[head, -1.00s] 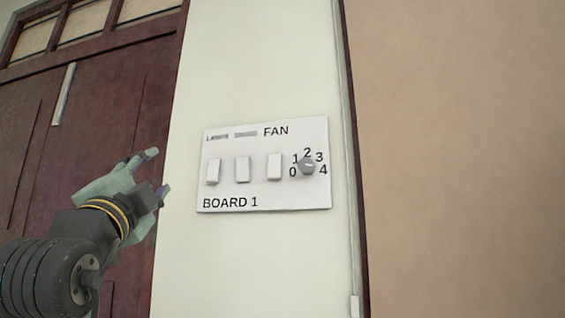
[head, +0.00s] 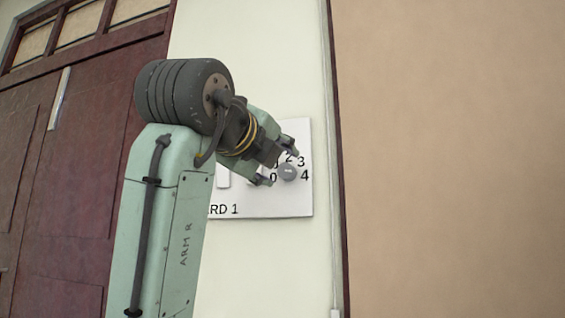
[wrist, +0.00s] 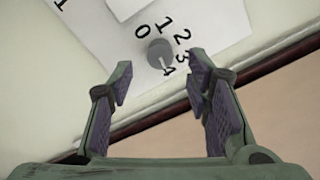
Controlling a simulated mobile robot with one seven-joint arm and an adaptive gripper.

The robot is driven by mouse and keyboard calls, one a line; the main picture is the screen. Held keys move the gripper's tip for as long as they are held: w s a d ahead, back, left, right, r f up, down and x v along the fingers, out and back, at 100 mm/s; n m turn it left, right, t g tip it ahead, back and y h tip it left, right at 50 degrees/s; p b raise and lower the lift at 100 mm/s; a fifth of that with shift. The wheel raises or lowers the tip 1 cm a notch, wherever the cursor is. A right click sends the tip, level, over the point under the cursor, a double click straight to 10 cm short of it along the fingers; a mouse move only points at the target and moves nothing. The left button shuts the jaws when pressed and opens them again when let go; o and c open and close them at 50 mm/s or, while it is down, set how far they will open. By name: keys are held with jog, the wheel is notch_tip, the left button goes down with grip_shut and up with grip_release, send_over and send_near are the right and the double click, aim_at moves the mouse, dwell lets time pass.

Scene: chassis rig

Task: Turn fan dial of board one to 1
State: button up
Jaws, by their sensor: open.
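The fan dial (head: 287,172) is a round grey knob at the right side of the white board one (head: 296,203), with numbers 0 to 4 around it. In the wrist view the dial (wrist: 158,52) shows a pale mark that appears to point toward 4. My gripper (head: 276,161) is open in front of the board by the dial, one finger above and one below-left in the head view. In the wrist view the dial lies ahead, between and beyond the fingertips (wrist: 160,72); no contact shows. My arm hides most of the switches and the FAN label.
One white switch (head: 223,175) shows beside my arm. The board is on a pale wall strip (head: 260,60). A dark red door (head: 95,100) is at left. A dark vertical edge (head: 339,240) and a tan wall (head: 450,150) are at right, with free room in front.

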aim_at(284, 170)
jog(key=p+x, duration=0.1)
jog(key=x, duration=0.4)
grip_shut()
dwell(0.6)
